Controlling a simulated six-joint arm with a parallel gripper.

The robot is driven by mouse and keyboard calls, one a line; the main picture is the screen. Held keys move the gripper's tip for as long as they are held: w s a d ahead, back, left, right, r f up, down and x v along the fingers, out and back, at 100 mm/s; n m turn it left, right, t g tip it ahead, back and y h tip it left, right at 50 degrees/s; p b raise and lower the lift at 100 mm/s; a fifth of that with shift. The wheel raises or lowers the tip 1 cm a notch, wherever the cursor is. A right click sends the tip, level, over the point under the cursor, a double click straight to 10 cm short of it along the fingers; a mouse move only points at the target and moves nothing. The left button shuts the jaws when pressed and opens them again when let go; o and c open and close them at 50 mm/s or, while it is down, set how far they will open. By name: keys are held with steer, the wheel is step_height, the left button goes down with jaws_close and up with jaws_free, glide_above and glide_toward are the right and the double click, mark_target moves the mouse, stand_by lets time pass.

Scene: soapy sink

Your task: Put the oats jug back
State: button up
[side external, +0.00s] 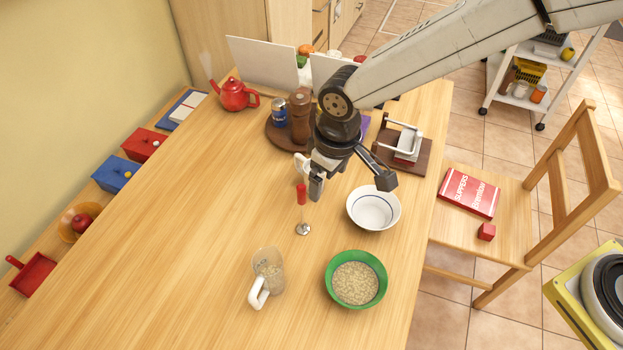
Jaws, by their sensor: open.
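The oats jug (268,268) is a clear jug with a white handle, standing on the wooden table near its front, with some pale oats visible inside. A green bowl (380,292) full of oats sits to its right. My gripper (350,190) is open, its two fingers spread, above the table behind the jug and apart from it. Nothing shows between the fingers. A white object behind the left finger is partly hidden.
A white bowl (374,222) with a blue ring and a red-handled utensil (302,208) stand near my gripper. A pepper mill (300,118) and blue can (279,111) stand on a round board. A red teapot (234,95) is at the back left. The table's left side is clear.

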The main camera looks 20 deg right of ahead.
steer(key=s+d+r+m+t, duration=0.1)
steer(key=d+m, duration=0.1)
steer(key=d, duration=0.6)
steer(key=s+d+r+m, duration=0.1)
steer(key=d+r, duration=0.1)
steer(key=d, duration=0.6)
steer(key=s+d+m, duration=0.2)
steer(key=s+d, duration=0.6)
steer(key=d, duration=0.4)
steer(key=shift+f+m+t+h, duration=0.25)
steer(key=shift+m+t+h, duration=0.05)
steer(key=shift+m+t, duration=0.1)
